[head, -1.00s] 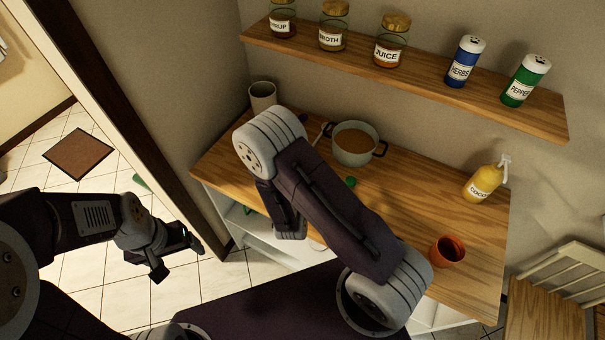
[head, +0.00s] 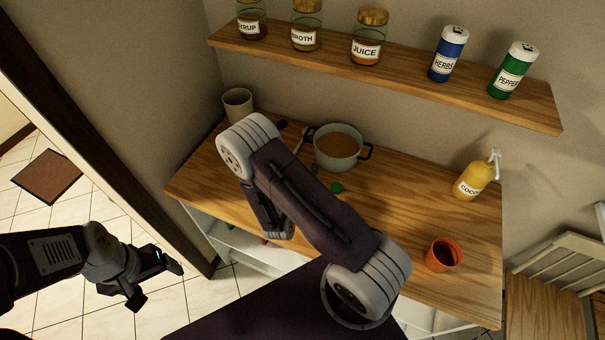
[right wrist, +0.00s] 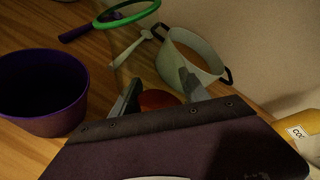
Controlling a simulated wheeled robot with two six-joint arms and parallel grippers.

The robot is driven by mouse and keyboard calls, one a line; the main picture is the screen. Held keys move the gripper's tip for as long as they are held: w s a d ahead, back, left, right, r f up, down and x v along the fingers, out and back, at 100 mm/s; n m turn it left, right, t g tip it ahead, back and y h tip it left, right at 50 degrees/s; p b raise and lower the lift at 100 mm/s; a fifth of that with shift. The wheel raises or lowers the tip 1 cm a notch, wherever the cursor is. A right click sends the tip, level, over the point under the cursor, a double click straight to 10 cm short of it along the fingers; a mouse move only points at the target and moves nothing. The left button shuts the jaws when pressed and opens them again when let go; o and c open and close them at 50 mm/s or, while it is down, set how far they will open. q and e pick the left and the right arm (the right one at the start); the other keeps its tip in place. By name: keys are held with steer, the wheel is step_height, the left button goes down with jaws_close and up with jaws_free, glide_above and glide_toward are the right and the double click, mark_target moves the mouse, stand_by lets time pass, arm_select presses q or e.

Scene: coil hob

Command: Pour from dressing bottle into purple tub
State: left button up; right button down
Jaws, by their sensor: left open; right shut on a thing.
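The purple tub (right wrist: 42,95) stands upright on the wooden counter at the left of the right wrist view. No contents show in its dark inside. In the head view my right arm hides it. My right gripper (right wrist: 160,92) is shut on a reddish-orange rounded thing (right wrist: 158,100), apparently the dressing bottle. Its label and most of its body are hidden by the gripper. The tub is to the left of this gripper, apart from it. My left gripper (head: 158,284) is open and empty, over the tiled floor left of the counter.
A pot (head: 338,150) of brown liquid stands behind my right arm. A yellow cocoa bottle (head: 474,182) and an orange cup (head: 442,256) stand at the right. A green-rimmed round utensil (right wrist: 128,14) lies beyond the tub. A shelf (head: 400,72) with jars and shakers hangs above.

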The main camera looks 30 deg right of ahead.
steer(key=shift+r+n+p, duration=0.3)
steer(key=shift+r+p, duration=0.1)
steer(key=shift+r, duration=0.15)
steer(key=shift+s+d+r+n+g+h+p, duration=0.15)
steer(key=shift+r+n+g+h+p, duration=0.15)
steer(key=shift+r+n+h+p, duration=0.35)
steer(key=shift+s+r+n+h, duration=0.1)
steer(key=shift+r+n+h, duration=0.3)
steer(key=shift+n, duration=0.35)
steer(key=shift+s+d+r+n+h, duration=0.15)
steer(key=shift+r+n+h, duration=0.45)
steer(key=shift+n, duration=0.4)
steer(key=shift+d+r+n, duration=0.1)
steer(key=shift+r+n, duration=0.3)
steer(key=shift+r+h+p, duration=0.2)
steer(key=shift+h+p, duration=0.05)
steer(key=shift+p, duration=0.1)
steer(key=shift+r+n+p, duration=0.4)
steer(key=shift+r+n, duration=0.2)
steer(key=shift+r, duration=0.05)
